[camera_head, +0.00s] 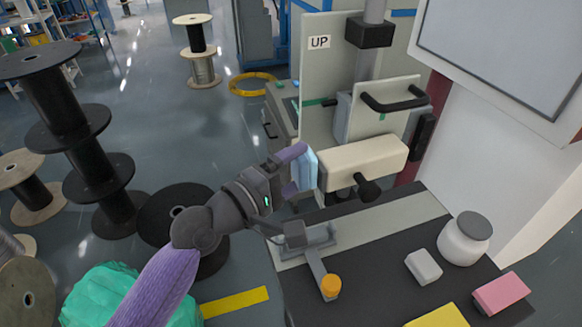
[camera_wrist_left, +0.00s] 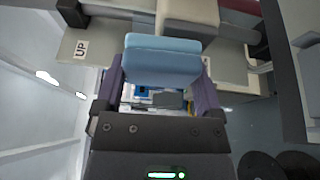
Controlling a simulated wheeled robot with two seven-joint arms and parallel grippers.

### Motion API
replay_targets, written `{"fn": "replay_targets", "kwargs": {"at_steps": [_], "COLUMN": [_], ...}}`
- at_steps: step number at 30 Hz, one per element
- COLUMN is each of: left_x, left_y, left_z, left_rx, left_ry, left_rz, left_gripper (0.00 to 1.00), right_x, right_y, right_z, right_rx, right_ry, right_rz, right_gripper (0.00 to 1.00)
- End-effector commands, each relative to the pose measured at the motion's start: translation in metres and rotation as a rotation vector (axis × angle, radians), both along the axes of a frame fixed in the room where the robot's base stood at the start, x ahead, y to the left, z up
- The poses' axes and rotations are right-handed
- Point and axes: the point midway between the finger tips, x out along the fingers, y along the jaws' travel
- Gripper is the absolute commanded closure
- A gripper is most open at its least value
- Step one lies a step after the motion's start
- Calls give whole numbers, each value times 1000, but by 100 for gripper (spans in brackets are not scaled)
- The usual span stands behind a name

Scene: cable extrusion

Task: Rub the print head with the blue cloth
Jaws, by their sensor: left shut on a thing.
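The blue cloth (camera_head: 309,172) is a folded light-blue pad, held upright between the fingers of my left gripper (camera_head: 291,171). It also shows in the left wrist view (camera_wrist_left: 162,66), spanning both purple fingers. The cream block with a dark knob, which looks like the print head (camera_head: 362,163), is just right of the cloth. In the left wrist view the cream block (camera_wrist_left: 188,12) lies right beyond the cloth. I cannot tell whether the cloth touches it. My right gripper is not in view.
A dark bench (camera_head: 395,265) holds a metal fixture with an orange cap (camera_head: 330,286), a white jar (camera_head: 464,240), a white block (camera_head: 423,266), a pink block (camera_head: 501,293) and a yellow item (camera_head: 440,317). A panel marked UP (camera_head: 318,80) stands behind. Cable spools (camera_head: 62,100) stand at left.

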Motion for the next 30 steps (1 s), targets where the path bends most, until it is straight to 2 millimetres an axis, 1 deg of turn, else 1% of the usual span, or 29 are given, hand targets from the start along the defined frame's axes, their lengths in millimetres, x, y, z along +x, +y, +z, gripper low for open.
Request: {"fn": "replay_targets", "kwargs": {"at_steps": [8, 12, 14, 21, 23, 28, 30], "left_x": [2, 2, 2, 2, 2, 3, 2], "left_y": [-6, -6, -6, -6, -6, -9, -9], "left_z": [0, -3, -8, -39, -43, -38, -31], "left_rx": [1, 1, 1, 0, 1, 1, 1], "left_ry": [1, 1, 1, 3, 2, 0, -2], "left_rz": [-1, -1, -1, -1, 0, -1, -1], "left_gripper": [60, 60, 60, 60, 60, 60, 60], "right_x": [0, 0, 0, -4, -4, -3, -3], "right_y": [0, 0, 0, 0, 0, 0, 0], "right_z": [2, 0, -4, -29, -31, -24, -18], "right_rx": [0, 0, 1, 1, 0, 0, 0], "right_ry": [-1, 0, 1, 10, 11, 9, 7], "right_rz": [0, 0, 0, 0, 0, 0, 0], "right_gripper": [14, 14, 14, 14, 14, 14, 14]}}
